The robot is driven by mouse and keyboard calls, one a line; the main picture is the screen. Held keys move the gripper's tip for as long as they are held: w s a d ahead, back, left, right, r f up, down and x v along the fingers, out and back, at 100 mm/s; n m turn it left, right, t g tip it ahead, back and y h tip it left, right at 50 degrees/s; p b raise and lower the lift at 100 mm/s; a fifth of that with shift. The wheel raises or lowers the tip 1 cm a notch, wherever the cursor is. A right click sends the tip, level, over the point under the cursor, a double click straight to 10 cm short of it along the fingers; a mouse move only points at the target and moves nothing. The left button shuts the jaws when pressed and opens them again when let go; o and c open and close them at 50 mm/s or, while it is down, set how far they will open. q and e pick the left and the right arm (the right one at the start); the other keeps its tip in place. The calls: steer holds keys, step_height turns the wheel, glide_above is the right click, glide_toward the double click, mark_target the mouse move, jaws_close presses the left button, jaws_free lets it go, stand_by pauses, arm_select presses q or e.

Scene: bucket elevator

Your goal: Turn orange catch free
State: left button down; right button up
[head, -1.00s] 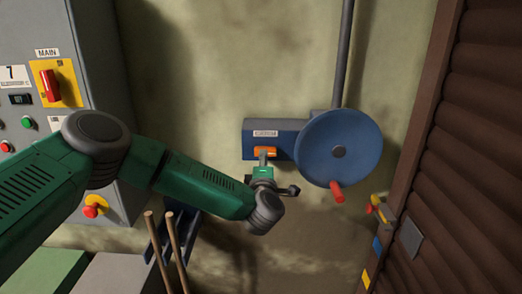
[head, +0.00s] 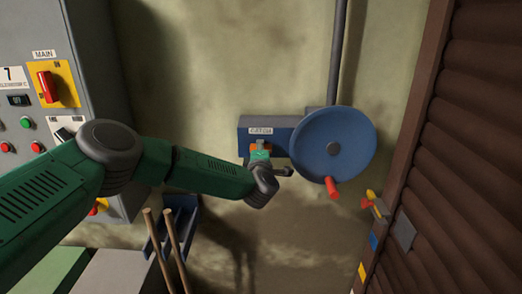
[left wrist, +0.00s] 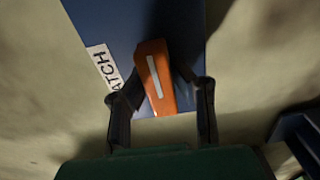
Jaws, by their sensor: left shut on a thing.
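The orange catch (left wrist: 155,75) sits on the blue housing under a white label, of which "ATCH" reads in the left wrist view. It has a pale stripe along its length and leans slightly from upright in that view. In the head view only a bit of the orange catch (head: 267,146) shows above my gripper. My left gripper (left wrist: 160,100) has a dark finger on each side of the catch and is shut on it. It also shows in the head view (head: 260,154), at the housing's lower front. My right gripper is not in view.
The blue handwheel (head: 333,145) with a red handle (head: 332,188) is right of the catch. A grey cabinet (head: 95,60) with a red main switch (head: 47,87) stands left. A brown slatted shutter (head: 465,150) is at right. Wooden poles (head: 158,245) lean below.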

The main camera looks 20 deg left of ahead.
arm_select(q)
steer(key=shift+d, duration=0.4)
steer(key=shift+a+f, duration=0.1)
steer(key=shift+a, duration=0.05)
